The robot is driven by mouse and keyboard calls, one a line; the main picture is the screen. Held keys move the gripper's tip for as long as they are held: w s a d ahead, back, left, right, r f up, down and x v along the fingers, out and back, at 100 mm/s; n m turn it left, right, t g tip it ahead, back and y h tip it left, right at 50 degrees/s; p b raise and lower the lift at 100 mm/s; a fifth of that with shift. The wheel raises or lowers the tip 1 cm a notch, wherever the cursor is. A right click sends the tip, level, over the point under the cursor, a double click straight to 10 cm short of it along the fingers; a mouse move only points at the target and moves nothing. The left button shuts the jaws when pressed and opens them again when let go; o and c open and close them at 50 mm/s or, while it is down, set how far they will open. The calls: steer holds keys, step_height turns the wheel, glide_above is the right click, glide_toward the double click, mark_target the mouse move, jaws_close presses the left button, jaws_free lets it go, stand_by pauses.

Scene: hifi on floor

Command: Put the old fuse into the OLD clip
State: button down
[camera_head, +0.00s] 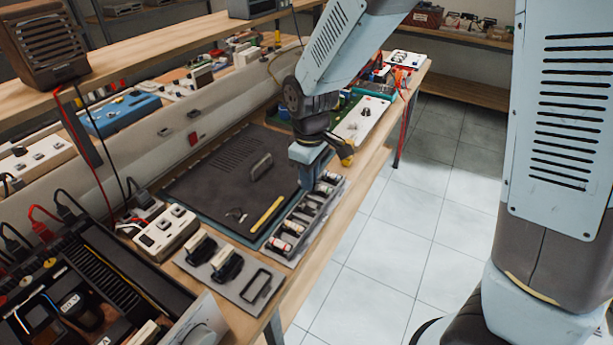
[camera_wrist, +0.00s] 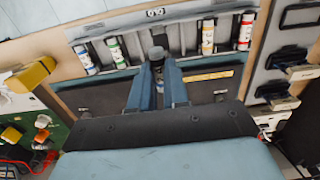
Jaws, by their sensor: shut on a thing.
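My gripper (camera_wrist: 157,66) is shut on the old fuse (camera_wrist: 157,53), a small cylinder with a dark grey end that shows between the fingertips in the wrist view. My fingers hide most of its body. A grey fuse rack (camera_wrist: 190,38) lies just beyond the fingertips, with a small label, probably OLD (camera_wrist: 155,12), at its middle. The middle clip there is partly hidden; I cannot tell whether the fuse touches it. In the head view my gripper (camera_head: 311,174) is over the far half of the rack (camera_head: 303,217), and the fuse is hidden.
Several colour-banded fuses stand in the rack's side clips, such as a green one (camera_wrist: 116,50) and an orange one (camera_wrist: 208,38). A dark panel (camera_head: 215,170) with a handle lies left of the rack. A plate with black switches (camera_head: 226,265) is nearer. Bench edge runs along the right.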

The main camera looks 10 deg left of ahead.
steer(key=shift+f, duration=3)
steer(key=shift+s, duration=0.1)
steer(key=shift+f, duration=0.8)
stand_by(0.4)
steer(key=c, duration=1)
jaws_free()
steer(key=shift+c, duration=0.2)
step_height(320, 180, up, 14)
steer(key=shift+f, duration=0.15)
